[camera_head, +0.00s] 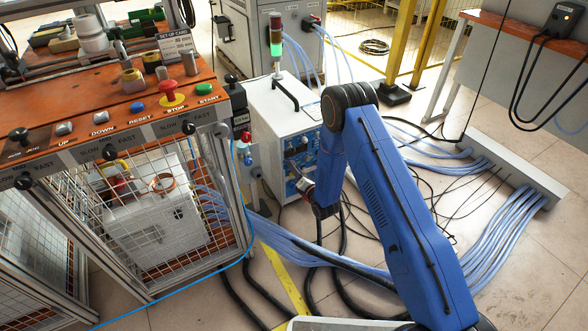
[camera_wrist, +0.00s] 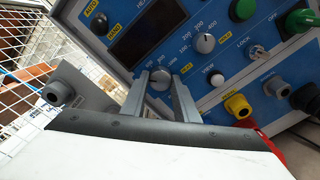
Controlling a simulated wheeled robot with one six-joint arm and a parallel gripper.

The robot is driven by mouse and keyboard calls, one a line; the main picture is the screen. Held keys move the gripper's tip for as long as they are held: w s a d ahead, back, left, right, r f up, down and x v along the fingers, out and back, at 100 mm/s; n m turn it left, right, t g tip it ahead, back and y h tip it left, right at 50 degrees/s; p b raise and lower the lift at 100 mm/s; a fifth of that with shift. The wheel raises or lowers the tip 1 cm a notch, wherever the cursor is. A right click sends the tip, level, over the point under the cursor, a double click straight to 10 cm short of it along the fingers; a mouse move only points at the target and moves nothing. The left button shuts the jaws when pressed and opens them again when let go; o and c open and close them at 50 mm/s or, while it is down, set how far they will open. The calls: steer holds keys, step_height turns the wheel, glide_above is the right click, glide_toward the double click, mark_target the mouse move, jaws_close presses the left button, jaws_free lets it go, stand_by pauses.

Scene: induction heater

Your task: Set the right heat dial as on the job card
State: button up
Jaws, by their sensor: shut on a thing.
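A grey heat dial (camera_wrist: 159,79) sits on the blue panel (camera_wrist: 140,57) with a number scale around it. My gripper (camera_wrist: 160,88) has one finger on each side of this dial and is shut on it. A second grey dial (camera_wrist: 204,43) with a similar scale is up and to the right, free of the fingers. In the head view my gripper (camera_head: 303,184) is at the front of the white heater cabinet (camera_head: 287,115), and the arm partly hides the panel. The set-up card (camera_head: 176,43) stands on the orange console; its small print is unreadable. The dials' exact pointer settings are unclear.
Close by on the panel are an AUTO/HAND switch (camera_wrist: 99,24), a small grey knob (camera_wrist: 217,79), a yellow connector (camera_wrist: 238,106) and a green knob (camera_wrist: 299,21). A mesh cage (camera_head: 150,210) stands left of the cabinet. Blue hoses (camera_head: 510,225) cross the floor at right.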

steer(key=o, duration=1.1)
steer(key=shift+s+f, duration=0.1)
steer(key=shift+c, duration=0.2)
steer(key=v, duration=1.7)
steer(key=shift+d, duration=0.2)
steer(key=shift+s, duration=0.1)
